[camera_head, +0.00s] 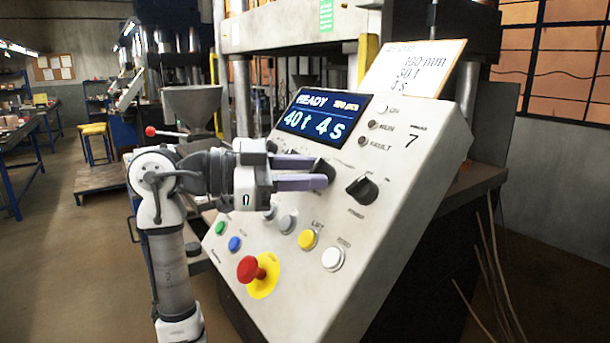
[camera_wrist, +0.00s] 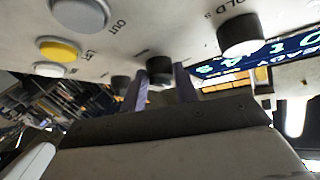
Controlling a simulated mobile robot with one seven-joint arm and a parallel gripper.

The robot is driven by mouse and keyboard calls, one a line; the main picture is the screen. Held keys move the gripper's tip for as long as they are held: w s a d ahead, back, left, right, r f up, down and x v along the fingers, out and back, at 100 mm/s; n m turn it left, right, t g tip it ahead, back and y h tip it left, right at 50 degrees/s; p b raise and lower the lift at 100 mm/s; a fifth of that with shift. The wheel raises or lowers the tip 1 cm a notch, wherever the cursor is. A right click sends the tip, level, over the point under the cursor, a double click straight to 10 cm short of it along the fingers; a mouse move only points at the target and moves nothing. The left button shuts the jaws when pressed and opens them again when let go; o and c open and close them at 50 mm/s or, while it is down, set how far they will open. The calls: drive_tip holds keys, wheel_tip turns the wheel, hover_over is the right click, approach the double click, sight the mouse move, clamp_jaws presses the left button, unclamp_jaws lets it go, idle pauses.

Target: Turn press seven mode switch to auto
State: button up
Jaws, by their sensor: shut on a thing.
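The press control panel (camera_head: 290,235) is a sloped white box marked 7, with a blue display (camera_head: 323,117) reading READY, 40 t and 4 s. My gripper (camera_head: 321,173) reaches in from the left, its two lilac fingers close to the panel. They are shut on a black rotary knob (camera_head: 326,167), mostly hidden behind them. In the wrist view my gripper (camera_wrist: 162,78) has this knob (camera_wrist: 160,66) between its fingers. The knob's label and pointer position cannot be read.
Another black knob (camera_head: 363,189) stands right of my fingers. Below are a red emergency button (camera_head: 250,269), a yellow button (camera_head: 307,240) and a white button (camera_head: 332,259). A paper card (camera_head: 412,68) stands on top of the panel. Floor at left is partly open.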

drive_tip(key=shift+m+g, duration=0.3)
drive_tip(key=shift+m, duration=0.3)
drive_tip(key=o, duration=1)
drive_tip(key=shift+c, duration=0.2)
drive_tip(key=shift+a, duration=0.1)
drive_tip(key=b+v, duration=0.2)
drive_tip(key=v, duration=1.1)
drive_tip(key=shift+a+r+b, duration=0.15)
drive_tip(key=shift+a+b, duration=0.2)
